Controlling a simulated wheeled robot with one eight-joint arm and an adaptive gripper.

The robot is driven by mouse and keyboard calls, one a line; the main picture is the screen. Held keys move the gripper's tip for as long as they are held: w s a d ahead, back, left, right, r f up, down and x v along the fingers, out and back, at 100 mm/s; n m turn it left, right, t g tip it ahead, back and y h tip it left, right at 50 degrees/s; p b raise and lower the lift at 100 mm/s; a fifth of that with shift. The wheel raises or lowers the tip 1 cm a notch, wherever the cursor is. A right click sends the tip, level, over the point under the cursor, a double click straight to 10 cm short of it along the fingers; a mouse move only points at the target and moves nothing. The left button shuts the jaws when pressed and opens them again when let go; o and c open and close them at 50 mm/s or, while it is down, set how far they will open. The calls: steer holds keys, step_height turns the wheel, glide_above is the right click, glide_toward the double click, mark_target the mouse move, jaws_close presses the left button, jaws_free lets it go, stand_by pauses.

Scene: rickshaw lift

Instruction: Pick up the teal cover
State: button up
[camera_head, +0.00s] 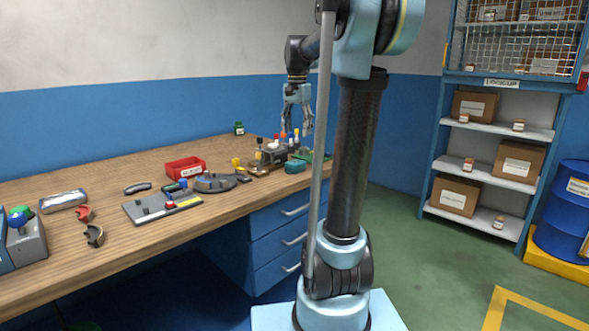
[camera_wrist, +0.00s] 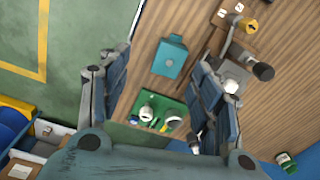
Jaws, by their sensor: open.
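The teal cover (camera_head: 294,166) lies on the wooden workbench near its front edge, at the right end of the cluster of parts. In the wrist view the teal cover (camera_wrist: 170,57) is a small block with a tab, lying flat on the bare wood and seen between my two fingers. My gripper (camera_head: 297,131) is open and empty, hanging above the back of the bench, higher than the cover and apart from it. Its spread fingers (camera_wrist: 162,75) show in the wrist view. Nothing hides the cover there.
A green board (camera_wrist: 150,110) with several small items lies beside the cover. A dark clamp-like fixture (camera_head: 272,153) and bottles stand close by. A red bin (camera_head: 185,168) and a grey round plate (camera_head: 215,183) are farther left. Green floor (camera_wrist: 80,60) lies beyond the bench edge.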

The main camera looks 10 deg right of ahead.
steer(key=r+m, duration=0.1)
steer(key=r, duration=0.1)
glide_above(295, 162)
steer(key=f, duration=1.2)
steer(key=shift+a, duration=0.2)
steer(key=shift+d+f, duration=0.15)
steer(key=shift+f, duration=1.25)
steer(key=shift+d+f, duration=0.1)
steer(key=shift+f, duration=1.3)
steer(key=c, duration=0.8)
